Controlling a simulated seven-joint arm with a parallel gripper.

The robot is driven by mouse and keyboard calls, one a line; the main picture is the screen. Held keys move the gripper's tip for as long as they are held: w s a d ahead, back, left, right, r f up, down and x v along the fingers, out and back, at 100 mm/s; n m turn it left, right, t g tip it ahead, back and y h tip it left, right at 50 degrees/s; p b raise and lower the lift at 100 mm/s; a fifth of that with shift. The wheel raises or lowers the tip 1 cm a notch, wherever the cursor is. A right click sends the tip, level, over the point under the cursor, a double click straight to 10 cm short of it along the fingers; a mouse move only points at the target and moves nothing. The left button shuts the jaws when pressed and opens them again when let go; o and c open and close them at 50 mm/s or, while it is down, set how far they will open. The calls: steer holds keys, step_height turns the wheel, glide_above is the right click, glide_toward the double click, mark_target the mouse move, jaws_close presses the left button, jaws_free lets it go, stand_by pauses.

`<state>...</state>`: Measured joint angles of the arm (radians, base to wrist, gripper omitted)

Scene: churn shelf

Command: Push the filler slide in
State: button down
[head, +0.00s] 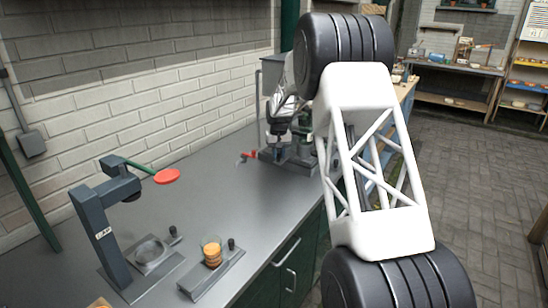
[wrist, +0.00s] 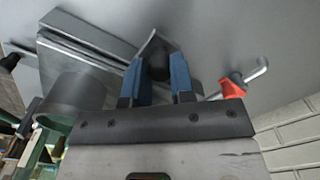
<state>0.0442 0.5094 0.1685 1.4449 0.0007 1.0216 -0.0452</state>
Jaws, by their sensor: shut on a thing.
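In the wrist view, the two blue fingers of my gripper (wrist: 159,84) are shut on a dark round knob (wrist: 157,62). The knob stands on a small grey plate, which looks like the end of the filler slide (wrist: 149,44). A grey rail (wrist: 85,38) runs beside it on the left, and a grey cylinder (wrist: 74,96) stands nearer. In the head view, my gripper (head: 279,133) is low at the grey filler base (head: 296,160) at the back of the counter. My arm partly covers this station, and how far in the slide sits cannot be told.
A red-handled bent rod (wrist: 233,86) lies close right of the fingers. The counter between is clear.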

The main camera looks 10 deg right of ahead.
steer(key=shift+w+d+r, duration=0.1)
steer(key=shift+w+d, duration=0.1)
steer(key=c, duration=1)
jaws_free()
steer(key=shift+o, duration=0.2)
steer(key=shift+r, duration=0.1)
steer(key=shift+r, duration=3.75)
steer(key=shift+s+r, duration=0.1)
steer(key=shift+s, duration=0.05)
